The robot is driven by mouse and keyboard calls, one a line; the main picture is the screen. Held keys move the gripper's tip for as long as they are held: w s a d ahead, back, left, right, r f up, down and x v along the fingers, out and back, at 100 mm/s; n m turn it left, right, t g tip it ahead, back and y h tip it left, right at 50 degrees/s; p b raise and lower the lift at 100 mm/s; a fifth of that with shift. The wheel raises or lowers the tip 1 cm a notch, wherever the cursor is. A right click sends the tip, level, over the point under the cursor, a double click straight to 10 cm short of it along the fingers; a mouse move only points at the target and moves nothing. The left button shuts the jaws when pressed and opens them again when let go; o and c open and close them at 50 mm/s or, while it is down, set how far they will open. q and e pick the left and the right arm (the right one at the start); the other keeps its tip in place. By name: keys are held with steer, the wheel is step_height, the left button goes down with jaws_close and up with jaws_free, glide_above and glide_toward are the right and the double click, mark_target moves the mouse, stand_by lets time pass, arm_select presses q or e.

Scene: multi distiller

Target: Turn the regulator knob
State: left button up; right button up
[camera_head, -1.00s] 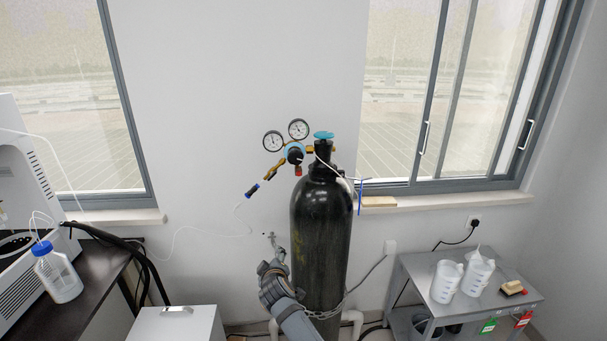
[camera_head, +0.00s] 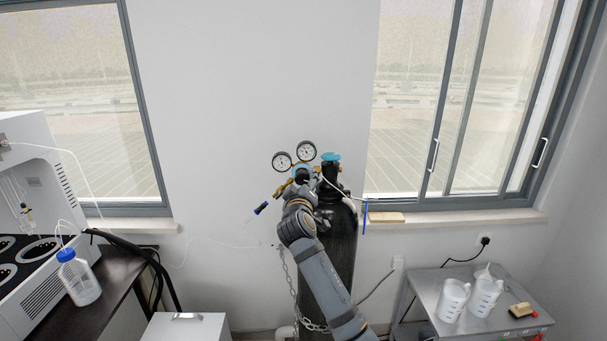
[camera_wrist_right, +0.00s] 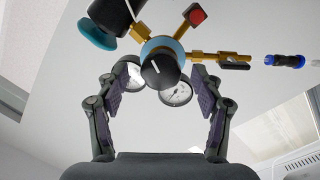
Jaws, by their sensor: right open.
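The regulator knob (camera_wrist_right: 160,70) is black with a white line, on a blue ring, and shows near the middle of the right wrist view. Two round gauges sit behind it. In the head view the regulator (camera_head: 302,172) is on top of the black gas cylinder (camera_head: 341,240), and the knob is largely hidden by my right gripper. My right gripper (camera_head: 300,190) is just in front of the regulator. In the right wrist view its open fingers (camera_wrist_right: 160,82) stand on either side of the knob, with gaps between. My left gripper is not in view.
A blue-topped valve (camera_head: 331,157) stands right of the regulator. A hose connector (camera_head: 261,208) hangs to its left. A chain (camera_head: 288,275) runs beside the cylinder. A grey cart (camera_head: 430,290) with containers is at right, a bench (camera_head: 105,275) with a bottle at left.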

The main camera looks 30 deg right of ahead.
steer(key=shift+x, duration=1.3)
steer(key=shift+a, duration=0.15)
